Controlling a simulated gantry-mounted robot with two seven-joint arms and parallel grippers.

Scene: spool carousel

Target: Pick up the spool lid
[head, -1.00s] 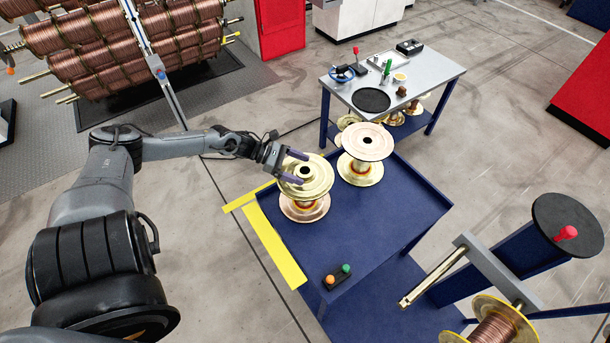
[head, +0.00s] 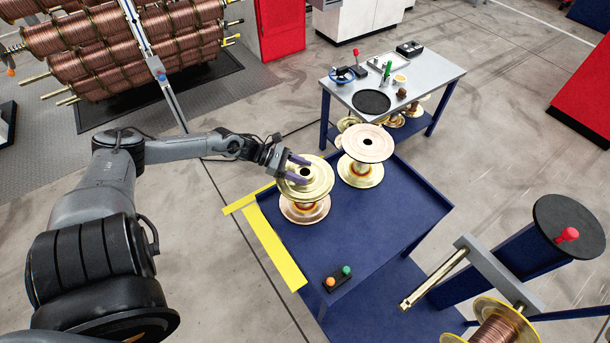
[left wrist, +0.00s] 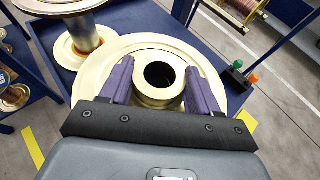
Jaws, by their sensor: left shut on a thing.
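The spool lid (head: 322,182) is a pale gold disc with a raised hub around a dark hole. It lies at the top of a spool (head: 304,211) on the near left part of the blue cart. My left gripper (head: 296,167) reaches in from the left and is shut on the lid's hub. In the left wrist view, the purple fingers (left wrist: 160,88) stand on either side of the hub of the lid (left wrist: 225,72). I cannot tell whether the lid is lifted clear of the spool. My right gripper is out of view.
A second gold spool (head: 368,144) stands close behind on the blue cart (head: 385,215). A button box (head: 338,279) sits at the cart's front edge. A workbench (head: 437,75) with a black disc (head: 371,101) and tools stands behind. The cart's right part is clear.

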